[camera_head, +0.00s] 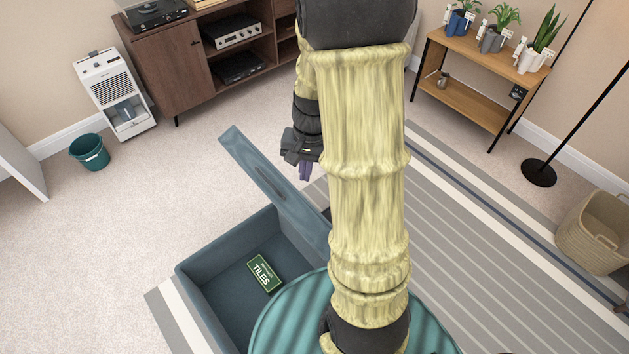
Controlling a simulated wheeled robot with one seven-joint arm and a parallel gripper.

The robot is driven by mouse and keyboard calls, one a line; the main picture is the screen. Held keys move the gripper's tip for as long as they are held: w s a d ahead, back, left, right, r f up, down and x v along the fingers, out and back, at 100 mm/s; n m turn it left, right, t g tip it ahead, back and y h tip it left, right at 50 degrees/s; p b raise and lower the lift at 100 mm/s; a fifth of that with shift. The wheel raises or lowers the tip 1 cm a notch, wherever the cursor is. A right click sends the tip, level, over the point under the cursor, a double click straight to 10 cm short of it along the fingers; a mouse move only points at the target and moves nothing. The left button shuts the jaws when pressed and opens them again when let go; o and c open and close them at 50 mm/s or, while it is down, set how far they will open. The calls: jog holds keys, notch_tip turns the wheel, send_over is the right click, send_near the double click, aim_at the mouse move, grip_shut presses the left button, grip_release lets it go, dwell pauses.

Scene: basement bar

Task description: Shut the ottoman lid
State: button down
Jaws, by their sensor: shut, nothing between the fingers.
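The ottoman (191,283) is a blue-grey open box at the lower middle. Its lid (262,178) is raised and stands up along the box's far right side, seen nearly edge-on. The lid's lower right part is hidden behind my arm.
A green tiles box (264,273) lies inside the ottoman. A striped rug (470,250) spreads to the right. A teal bin (90,152), a white dehumidifier (114,92) and a wooden cabinet (165,68) stand at the back left. Carpet left of the ottoman is clear.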

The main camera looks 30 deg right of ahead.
jog(key=w+d+f+m+y+p, duration=0.2)
jog(key=d+m+p, duration=0.3)
jog(key=d+m, duration=0.3)
jog(key=w+d+y, duration=0.1)
jog(key=d, duration=0.2)
jog(key=shift+w+d+g+y, duration=0.15)
jog(key=shift+w+g+y, duration=0.05)
jog(key=shift+g+y, duration=0.2)
jog(key=shift+f, duration=0.1)
jog(key=p, duration=0.5)
send_near(300, 212)
notch_tip(300, 212, down, 5)
jog(key=w+d, duration=0.1)
jog(key=d, duration=0.1)
jog(key=shift+w+a+f, duration=0.1)
jog(key=shift+w+a, duration=0.05)
jog(key=shift+a, duration=0.2)
